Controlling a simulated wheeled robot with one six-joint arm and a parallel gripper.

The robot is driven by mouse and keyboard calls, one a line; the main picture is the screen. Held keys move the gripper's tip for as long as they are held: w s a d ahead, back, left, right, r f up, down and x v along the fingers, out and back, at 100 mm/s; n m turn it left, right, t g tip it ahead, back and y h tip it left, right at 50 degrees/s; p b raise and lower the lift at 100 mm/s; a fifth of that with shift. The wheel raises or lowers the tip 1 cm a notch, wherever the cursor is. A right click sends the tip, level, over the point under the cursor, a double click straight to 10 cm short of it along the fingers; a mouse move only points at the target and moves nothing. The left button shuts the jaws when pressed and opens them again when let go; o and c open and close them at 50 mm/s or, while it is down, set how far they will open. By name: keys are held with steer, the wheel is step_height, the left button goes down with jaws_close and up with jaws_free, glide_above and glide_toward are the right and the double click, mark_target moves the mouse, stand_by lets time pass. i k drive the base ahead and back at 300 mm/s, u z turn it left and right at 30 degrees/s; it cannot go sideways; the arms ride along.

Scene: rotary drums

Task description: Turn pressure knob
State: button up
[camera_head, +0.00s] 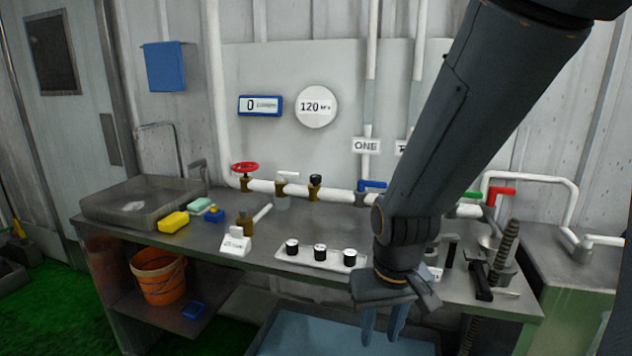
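A black knob (316,180) sits on top of a brass fitting on the white pipe at the back of the bench. No label marks it as the pressure knob. A round white gauge (316,107) on the wall panel above reads 120, with a unit that looks like kPa. My gripper (383,338) points down in front of the bench, to the right of and nearer than the knob. Its two fingers are apart with nothing between them. My arm hides part of the pipe and the panel at the right.
A red handwheel (244,168), a white-handled valve (284,177) and a blue lever (372,185) share the pipe. A sink (105,207) is left.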

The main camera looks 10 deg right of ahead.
mark_target(315, 179)
steer(key=k, duration=0.75)
steer(key=u, duration=0.95)
steer(key=i, duration=1.3)
steer(key=z, duration=0.7)
steer(key=i, duration=0.65)
steer(key=z, duration=0.75)
